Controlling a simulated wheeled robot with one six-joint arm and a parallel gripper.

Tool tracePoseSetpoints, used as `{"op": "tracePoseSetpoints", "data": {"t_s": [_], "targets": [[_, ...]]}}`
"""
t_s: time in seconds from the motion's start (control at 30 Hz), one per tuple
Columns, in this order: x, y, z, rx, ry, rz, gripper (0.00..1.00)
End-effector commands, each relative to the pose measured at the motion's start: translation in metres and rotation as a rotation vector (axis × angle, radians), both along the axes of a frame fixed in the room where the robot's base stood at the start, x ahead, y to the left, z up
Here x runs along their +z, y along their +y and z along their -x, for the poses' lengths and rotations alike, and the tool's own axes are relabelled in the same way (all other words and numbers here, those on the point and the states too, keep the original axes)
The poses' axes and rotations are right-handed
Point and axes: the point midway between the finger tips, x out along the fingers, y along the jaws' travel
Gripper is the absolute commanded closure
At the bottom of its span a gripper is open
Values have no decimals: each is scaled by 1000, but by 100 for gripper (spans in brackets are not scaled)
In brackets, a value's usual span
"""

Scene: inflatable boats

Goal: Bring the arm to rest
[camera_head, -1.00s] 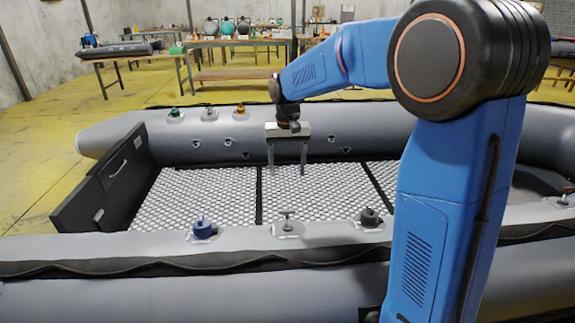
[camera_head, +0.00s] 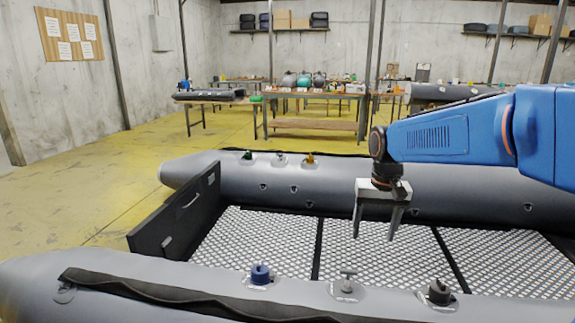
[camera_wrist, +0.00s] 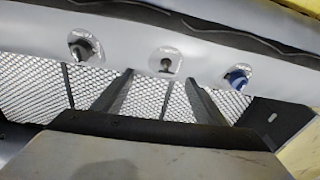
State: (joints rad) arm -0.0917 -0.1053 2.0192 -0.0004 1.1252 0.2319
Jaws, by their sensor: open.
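My gripper (camera_head: 374,222) hangs from the blue arm with its two fingers pointing down. It is open and empty, above the mesh floor of the grey inflatable boat (camera_head: 228,281). In the wrist view the two spread fingers (camera_wrist: 148,95) show with nothing between them. Along the near tube stand a blue fitting (camera_head: 261,274), a grey T-shaped fitting (camera_head: 347,281) and a black fitting (camera_head: 439,292). They also show in the wrist view, apart from the fingers.
The boat's dark transom board (camera_head: 180,215) stands at the left. Worktables, one wooden (camera_head: 310,124), stand behind. Yellow floor (camera_head: 75,185) is clear at left.

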Motion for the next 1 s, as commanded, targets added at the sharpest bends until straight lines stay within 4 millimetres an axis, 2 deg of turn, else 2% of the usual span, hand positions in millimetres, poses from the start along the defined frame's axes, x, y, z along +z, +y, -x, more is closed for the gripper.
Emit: {"op": "tracePoseSetpoints", "data": {"t_s": [0.1,0.47,0.8,1.0], "targets": [[7,-8,33,14,-36,0,34],[10,-26,123,58,-138,7,34],[-9,-38,203,100,-233,24,34],[-27,-42,241,123,-282,36,34]]}}
